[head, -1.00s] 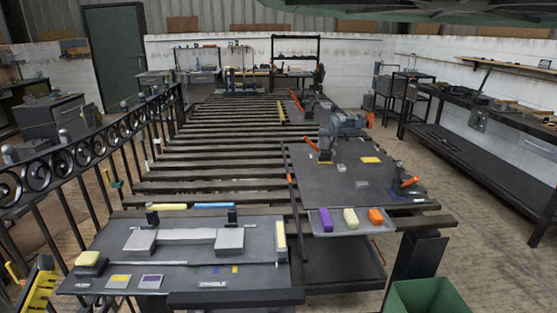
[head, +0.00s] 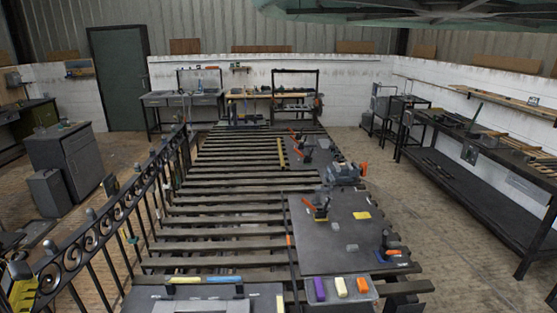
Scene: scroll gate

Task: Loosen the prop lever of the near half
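A black scroll gate (head: 92,214) with round finials runs along the left side, from the lower left corner towards the back. Several orange-handled levers stand on the long slatted table. One lever (head: 320,207) is at the left of the dark plate (head: 345,240), and another (head: 390,250) is at its right edge. Two more show farther back, one of them at the small far plate (head: 307,150). I cannot tell from this view which lever is the prop lever of the near half. My gripper is not in view.
A grey vise (head: 343,172) stands beyond the dark plate. A tray (head: 352,297) at the near edge holds purple, cream and orange blocks. A dark workbench (head: 470,200) lines the right wall. The floor (head: 450,260) between it and the table is clear.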

